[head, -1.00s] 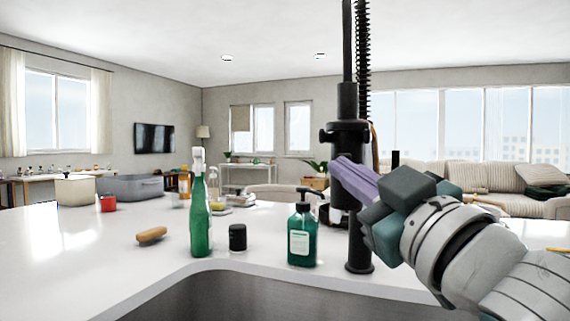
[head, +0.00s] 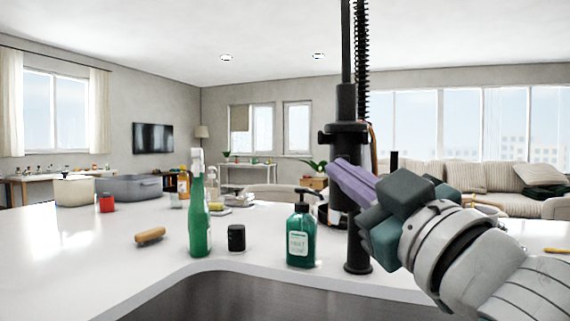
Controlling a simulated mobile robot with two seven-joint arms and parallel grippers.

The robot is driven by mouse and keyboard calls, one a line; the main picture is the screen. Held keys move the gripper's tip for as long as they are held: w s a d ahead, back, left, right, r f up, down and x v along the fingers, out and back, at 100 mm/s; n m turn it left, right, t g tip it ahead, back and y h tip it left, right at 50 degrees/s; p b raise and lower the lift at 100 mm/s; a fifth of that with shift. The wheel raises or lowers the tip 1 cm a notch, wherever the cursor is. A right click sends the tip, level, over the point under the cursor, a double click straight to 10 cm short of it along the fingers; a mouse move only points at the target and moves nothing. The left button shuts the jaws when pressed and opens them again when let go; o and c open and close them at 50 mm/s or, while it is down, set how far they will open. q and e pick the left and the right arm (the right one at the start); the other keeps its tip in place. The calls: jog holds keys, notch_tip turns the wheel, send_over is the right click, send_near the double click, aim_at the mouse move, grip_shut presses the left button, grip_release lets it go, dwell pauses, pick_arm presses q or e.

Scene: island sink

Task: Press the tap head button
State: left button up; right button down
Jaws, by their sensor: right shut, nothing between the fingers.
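The black tap (head: 358,235) stands upright behind the sink's edge, with a spring hose (head: 362,60) rising above it. Its thick tap head (head: 346,105) hangs at the middle of the column. My right gripper (head: 338,170) comes in from the right with its purple fingers shut and nothing between them. The fingertips overlap the lower part of the tap head in the picture; I cannot tell whether they touch it. The button itself cannot be made out. My left gripper is not in view.
A green soap dispenser (head: 301,240) stands left of the tap. A green bottle (head: 199,215), a small black jar (head: 236,238) and a wooden-handled brush (head: 150,235) stand or lie further left on the white counter (head: 90,270). The steel sink (head: 250,298) is in front.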

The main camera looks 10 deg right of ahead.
jog(key=shift+s+a, duration=0.15)
jog(key=shift+s, duration=0.15)
jog(key=shift+s+a, duration=0.55)
jog(key=shift+s, duration=0.25)
jog(key=shift+s+a, duration=0.6)
jog(key=shift+s, duration=0.25)
jog(key=shift+s+a, duration=0.55)
jog(key=shift+s, duration=0.25)
